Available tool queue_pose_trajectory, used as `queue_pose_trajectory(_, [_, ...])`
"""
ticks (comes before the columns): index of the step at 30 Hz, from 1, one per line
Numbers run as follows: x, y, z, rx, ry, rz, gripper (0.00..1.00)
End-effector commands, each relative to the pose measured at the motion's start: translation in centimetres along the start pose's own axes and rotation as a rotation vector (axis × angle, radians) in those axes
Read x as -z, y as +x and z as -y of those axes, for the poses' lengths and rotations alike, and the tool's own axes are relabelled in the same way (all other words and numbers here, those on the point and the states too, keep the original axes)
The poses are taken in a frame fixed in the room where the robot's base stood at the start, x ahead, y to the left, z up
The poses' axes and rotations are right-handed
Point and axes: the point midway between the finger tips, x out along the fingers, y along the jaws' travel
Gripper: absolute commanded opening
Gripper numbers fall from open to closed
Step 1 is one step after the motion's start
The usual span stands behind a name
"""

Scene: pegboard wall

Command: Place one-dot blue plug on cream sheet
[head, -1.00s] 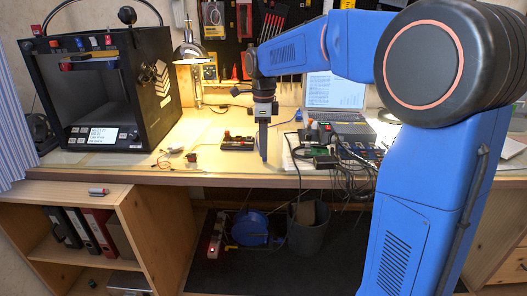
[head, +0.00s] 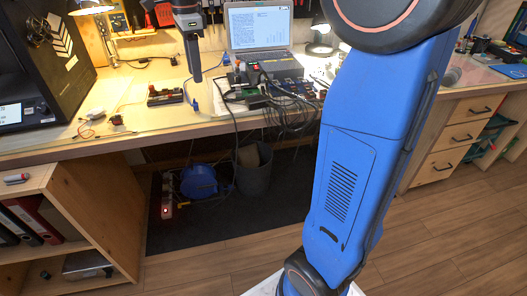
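My gripper (head: 195,79) hangs fingers down over the workbench, left of the laptop, near the bench's front part. It is seen edge-on as one narrow dark shape, so I cannot tell whether it is open or holds anything. I cannot pick out a cream sheet for certain against the pale bench top.
A dark block with red and orange parts (head: 166,97) lies left of my gripper. Right of it are circuit boards with tangled cables (head: 280,100) and the laptop (head: 258,27). A black printer (head: 40,65) stands at the left. The bench left of centre is mostly clear.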

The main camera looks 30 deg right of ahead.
Motion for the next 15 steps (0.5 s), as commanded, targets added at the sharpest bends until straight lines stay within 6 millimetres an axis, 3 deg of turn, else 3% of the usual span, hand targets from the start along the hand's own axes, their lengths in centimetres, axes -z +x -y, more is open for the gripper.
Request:
queue_pose_trajectory(1, [0.7, 0.0, -1.7, 0.017, -0.065, 0.003, 0.36])
queue_pose_trajectory(8, [3.5, 1.4, -8.5, 0.099, -0.434, -0.003, 0.36])
queue_pose_trajectory(15, [6.0, 4.2, -15.6, 0.184, -0.817, -0.046, 0.36])
